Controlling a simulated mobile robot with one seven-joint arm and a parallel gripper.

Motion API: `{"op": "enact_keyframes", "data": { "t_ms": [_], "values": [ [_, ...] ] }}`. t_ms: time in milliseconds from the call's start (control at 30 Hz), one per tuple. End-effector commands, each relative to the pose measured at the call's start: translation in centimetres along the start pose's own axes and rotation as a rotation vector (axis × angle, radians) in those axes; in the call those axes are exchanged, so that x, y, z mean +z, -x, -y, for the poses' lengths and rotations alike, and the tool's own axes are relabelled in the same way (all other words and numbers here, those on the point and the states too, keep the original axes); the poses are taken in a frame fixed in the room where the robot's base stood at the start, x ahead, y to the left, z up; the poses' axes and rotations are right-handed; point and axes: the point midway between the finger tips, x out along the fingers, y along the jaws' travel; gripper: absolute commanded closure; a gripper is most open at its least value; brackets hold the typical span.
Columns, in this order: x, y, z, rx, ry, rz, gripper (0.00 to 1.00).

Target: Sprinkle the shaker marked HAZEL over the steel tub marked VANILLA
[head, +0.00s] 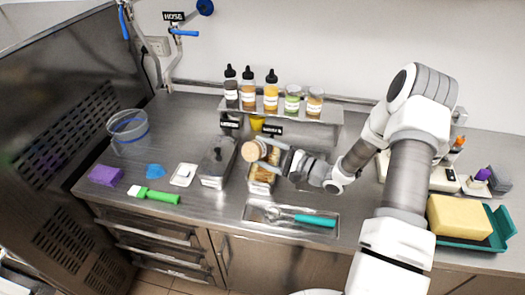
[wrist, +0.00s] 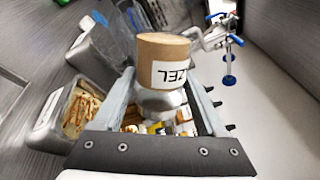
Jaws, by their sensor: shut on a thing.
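My gripper (head: 268,152) is shut on a shaker (head: 252,151) with a tan end. In the wrist view the shaker (wrist: 163,65) sits between the fingers (wrist: 165,105), with "ZEL" upside down on its white label. In the head view it is tilted, its tan end to the left, above and apart from a steel tub (head: 262,188) with tan contents. A second steel tub (head: 213,181) with a dark top stands to its left. Two black signs (head: 230,124) (head: 272,130) stand behind the tubs; their words are too small to read.
A shelf (head: 318,115) behind holds several bottles and jars. A clear bucket (head: 128,136), purple block (head: 105,175) and green-handled tool (head: 155,194) are at left. A tray (head: 253,213) with a teal-handled scoop lies in front. A yellow sponge (head: 458,217) is at right.

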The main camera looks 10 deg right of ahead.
Motion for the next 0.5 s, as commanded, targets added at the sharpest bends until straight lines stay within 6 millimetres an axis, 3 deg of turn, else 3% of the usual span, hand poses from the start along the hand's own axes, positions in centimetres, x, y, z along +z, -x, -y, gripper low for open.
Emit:
{"op": "enact_keyframes", "data": {
  "t_ms": [100, 333, 500],
  "values": [
    [-0.6, 0.0, -0.9, -0.001, -0.001, 0.000, 0.84],
    [0.4, 0.0, 0.7, -0.001, 0.001, 0.000, 0.84],
    [-0.1, 0.0, -0.1, -0.001, 0.000, 0.000, 0.84]
  ]
}}
